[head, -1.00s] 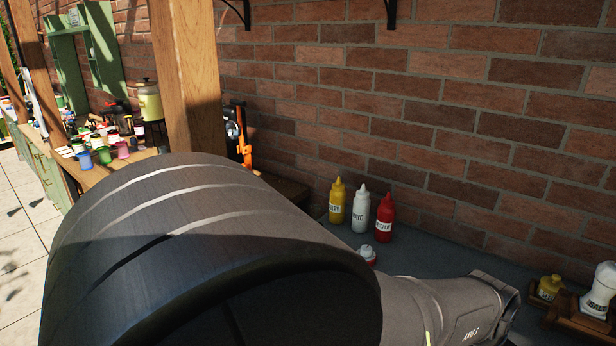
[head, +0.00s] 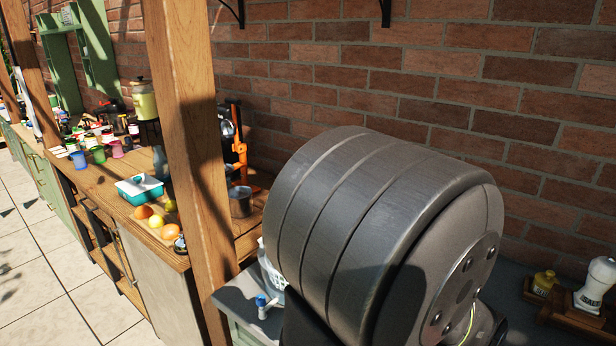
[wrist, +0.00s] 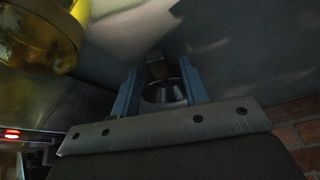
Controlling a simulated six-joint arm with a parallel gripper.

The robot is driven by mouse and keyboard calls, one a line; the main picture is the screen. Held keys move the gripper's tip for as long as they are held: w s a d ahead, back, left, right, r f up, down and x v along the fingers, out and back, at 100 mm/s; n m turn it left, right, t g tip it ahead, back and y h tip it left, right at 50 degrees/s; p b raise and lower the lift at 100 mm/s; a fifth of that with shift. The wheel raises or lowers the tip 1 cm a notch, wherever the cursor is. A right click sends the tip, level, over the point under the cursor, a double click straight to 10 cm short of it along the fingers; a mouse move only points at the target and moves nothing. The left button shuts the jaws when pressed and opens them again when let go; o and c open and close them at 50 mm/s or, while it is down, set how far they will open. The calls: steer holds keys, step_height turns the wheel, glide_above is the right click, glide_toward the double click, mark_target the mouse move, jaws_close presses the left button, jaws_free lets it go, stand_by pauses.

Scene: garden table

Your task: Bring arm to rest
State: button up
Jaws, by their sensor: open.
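My gripper (wrist: 158,78) shows only in the wrist view, where its two blue fingers stand apart. A dark rounded metallic shape shows between the fingers; I cannot tell what it is or whether it is touched. In the head view a large grey link of my arm fills the middle and right, and my gripper is hidden or out of frame.
A wooden post (head: 193,150) and brick wall (head: 420,75) stand near my arm. A yellow jar (head: 544,283) and white bottle (head: 596,284) are at right. Oranges and lemons, a teal container (head: 139,189) and a pot (head: 240,201) are on the left counter.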

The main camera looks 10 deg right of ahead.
steer(key=shift+d+f, duration=0.15)
steer(key=shift+f, duration=0.25)
step_height(320, 180, up, 10)
steer(key=w+d+f+n+t, duration=0.1)
steer(key=w+d+n, duration=0.15)
steer(key=w, duration=0.35)
steer(key=w+d+f+n, duration=0.2)
steer(key=w+d, duration=0.2)
steer(key=w, duration=0.1)
steer(key=s+d, duration=0.8)
steer(key=shift+d+y, duration=0.35)
steer(key=shift+y, duration=0.05)
